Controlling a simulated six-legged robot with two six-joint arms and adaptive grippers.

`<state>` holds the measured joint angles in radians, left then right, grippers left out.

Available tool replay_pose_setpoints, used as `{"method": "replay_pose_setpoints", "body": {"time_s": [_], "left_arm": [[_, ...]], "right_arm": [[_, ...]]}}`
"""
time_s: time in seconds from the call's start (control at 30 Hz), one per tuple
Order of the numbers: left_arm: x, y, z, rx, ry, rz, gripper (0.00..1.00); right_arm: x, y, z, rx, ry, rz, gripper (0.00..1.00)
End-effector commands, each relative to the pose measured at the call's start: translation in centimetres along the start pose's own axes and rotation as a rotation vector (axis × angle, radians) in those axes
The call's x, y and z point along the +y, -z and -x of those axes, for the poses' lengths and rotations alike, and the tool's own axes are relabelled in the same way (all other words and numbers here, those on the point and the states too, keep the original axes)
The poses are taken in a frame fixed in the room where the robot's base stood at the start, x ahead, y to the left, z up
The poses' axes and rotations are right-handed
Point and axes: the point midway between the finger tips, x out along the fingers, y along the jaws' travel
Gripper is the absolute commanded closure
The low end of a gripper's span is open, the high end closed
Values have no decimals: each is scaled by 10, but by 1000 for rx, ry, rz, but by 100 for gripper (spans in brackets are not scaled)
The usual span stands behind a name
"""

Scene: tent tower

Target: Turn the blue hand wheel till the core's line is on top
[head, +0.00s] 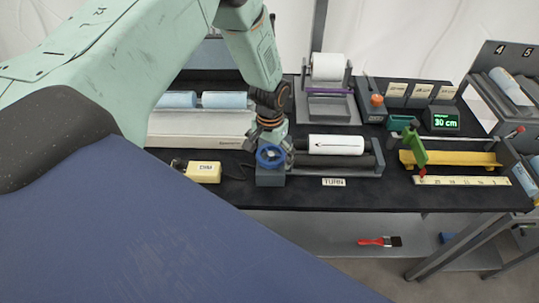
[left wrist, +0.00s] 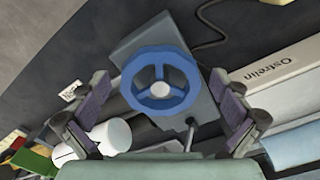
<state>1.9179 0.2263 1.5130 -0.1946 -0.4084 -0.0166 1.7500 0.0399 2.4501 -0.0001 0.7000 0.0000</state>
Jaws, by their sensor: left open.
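The blue hand wheel (head: 270,156) stands on a grey block at the left end of the rollers, near the table's front. In the left wrist view the wheel (left wrist: 140,93) faces me between the fingers. My left gripper (head: 271,139) is open at the wheel, one finger on each side; I cannot tell if either touches it. The white core (head: 345,140) lies on dark rollers right of the wheel. A thin dark and red mark shows on its front-facing side, not on its top. The core's end (left wrist: 112,134) shows in the left wrist view. My right gripper is not in view.
A yellow DIM box (head: 203,172) with a cable sits left of the wheel. A TURN label (head: 333,182) lies in front of the rollers. A yellow bracket and green lever (head: 414,150) stand to the right. A paper roll (head: 328,66) stands behind.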

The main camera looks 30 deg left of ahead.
Motion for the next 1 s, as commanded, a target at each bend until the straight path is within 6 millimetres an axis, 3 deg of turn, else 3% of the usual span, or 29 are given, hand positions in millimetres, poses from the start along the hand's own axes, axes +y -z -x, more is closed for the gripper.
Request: {"method": "replay_pose_setpoints", "body": {"time_s": [0.33,0.7,1.0], "left_arm": [[0,2,13,6,0,-1,0],[0,2,86,6,0,0,0],[0,1,118,2,0,0,0]], "right_arm": [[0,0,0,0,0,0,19],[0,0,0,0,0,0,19],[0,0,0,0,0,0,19]]}}
